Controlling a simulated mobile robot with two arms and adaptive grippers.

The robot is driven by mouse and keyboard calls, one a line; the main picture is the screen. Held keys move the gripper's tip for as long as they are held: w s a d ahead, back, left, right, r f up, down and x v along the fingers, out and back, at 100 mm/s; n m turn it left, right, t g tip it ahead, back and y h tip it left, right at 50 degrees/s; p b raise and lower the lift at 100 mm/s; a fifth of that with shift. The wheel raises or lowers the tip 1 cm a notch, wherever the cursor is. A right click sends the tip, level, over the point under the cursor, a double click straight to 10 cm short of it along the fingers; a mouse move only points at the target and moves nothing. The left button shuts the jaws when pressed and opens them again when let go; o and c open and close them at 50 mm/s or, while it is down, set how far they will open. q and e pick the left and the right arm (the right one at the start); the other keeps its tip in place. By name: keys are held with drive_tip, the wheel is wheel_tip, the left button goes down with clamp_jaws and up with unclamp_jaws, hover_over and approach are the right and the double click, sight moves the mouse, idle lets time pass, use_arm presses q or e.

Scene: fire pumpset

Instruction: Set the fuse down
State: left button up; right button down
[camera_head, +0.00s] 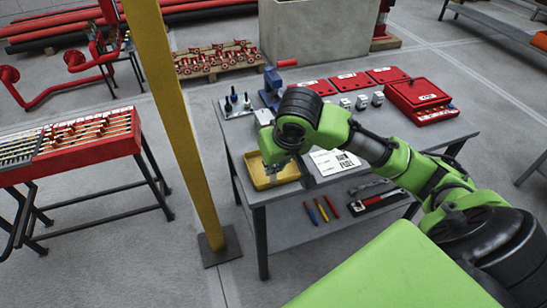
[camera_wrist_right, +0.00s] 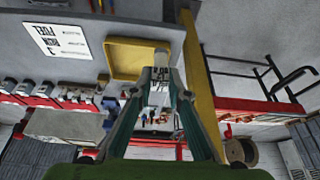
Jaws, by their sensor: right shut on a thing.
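My right gripper (camera_head: 277,168) reaches down over the yellow tray (camera_head: 262,183) on the grey workbench. In the right wrist view, the two fingers (camera_wrist_right: 161,72) close in on a small pale piece, the fuse (camera_wrist_right: 161,57), at their tips. The tray (camera_wrist_right: 124,62) lies behind and just left of the fingertips there. I cannot tell whether the fuse touches the tray. In the head view the fuse is hidden or too small to tell from the gripper. My left gripper is not in view.
A white sheet with printing (camera_head: 333,162) lies right of the tray. A yellow post (camera_head: 175,110) rises left of the bench. Tools lie on the lower shelf (camera_head: 290,225).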

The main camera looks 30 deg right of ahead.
drive_tip(key=d+r+p, duration=0.1)
drive_tip(key=d+p, duration=0.1)
drive_tip(key=d, duration=0.3)
use_arm(q)
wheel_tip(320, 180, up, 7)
drive_tip(key=p, duration=0.3)
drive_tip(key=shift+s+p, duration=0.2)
drive_tip(key=shift+p, duration=0.1)
use_arm(e)
drive_tip(key=shift+m, duration=0.3)
drive_tip(key=shift+w+d+f, duration=0.55)
drive_tip(key=shift+w+f, duration=1.6)
drive_tip(key=shift+f, duration=0.05)
drive_tip(key=shift+w+d+f, duration=0.55)
drive_tip(key=shift+w+f, duration=1.55)
drive_tip(key=shift+f, duration=0.05)
drive_tip(key=shift+w+d+f, duration=0.55)
drive_tip(key=shift+w+f, duration=1.6)
drive_tip(key=shift+f, duration=0.05)
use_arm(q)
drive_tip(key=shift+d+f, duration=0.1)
use_arm(e)
drive_tip(key=shift+f, duration=0.15)
drive_tip(key=c, duration=1.9)
unclamp_jaws()
